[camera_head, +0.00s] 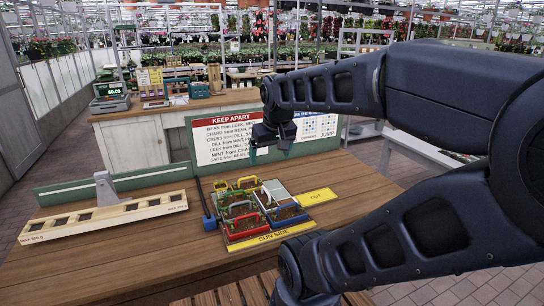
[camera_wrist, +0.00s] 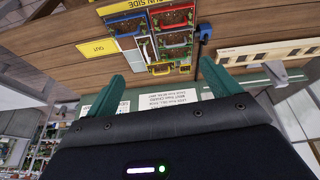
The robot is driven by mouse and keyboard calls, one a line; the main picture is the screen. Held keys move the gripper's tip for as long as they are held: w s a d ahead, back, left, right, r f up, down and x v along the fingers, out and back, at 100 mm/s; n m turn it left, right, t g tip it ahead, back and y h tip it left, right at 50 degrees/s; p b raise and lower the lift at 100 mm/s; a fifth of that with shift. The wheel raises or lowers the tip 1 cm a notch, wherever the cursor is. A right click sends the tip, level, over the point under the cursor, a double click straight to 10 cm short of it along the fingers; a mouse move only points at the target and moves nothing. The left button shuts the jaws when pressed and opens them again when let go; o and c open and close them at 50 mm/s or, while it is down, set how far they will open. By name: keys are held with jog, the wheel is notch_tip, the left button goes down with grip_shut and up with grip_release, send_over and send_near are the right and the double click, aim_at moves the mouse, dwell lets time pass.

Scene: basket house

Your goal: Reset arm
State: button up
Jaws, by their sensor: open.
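My gripper (camera_head: 270,150) is open and empty, held in the air above the far edge of the wooden table, in front of the white sign board. Its two teal fingers are spread apart in the wrist view (camera_wrist: 163,82). Below and a little left of it, a group of small baskets (camera_head: 252,207) with coloured rims sits on the table, with brown soil-like contents and some green. The gripper is apart from the baskets. My arm reaches in from the right in the head view.
A yellow "SUN SIDE" strip (camera_head: 272,237) and an "OUT" card (camera_head: 315,197) border the baskets. A pale wooden rack (camera_head: 105,220) with dark square slots stands left. A "KEEP APART" board (camera_head: 222,139) stands behind. The table's front left (camera_head: 130,265) is clear.

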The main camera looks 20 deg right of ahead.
jog(key=shift+s+a+f+m, duration=0.15)
jog(key=shift+s+m, duration=0.15)
jog(key=shift+s, duration=0.45)
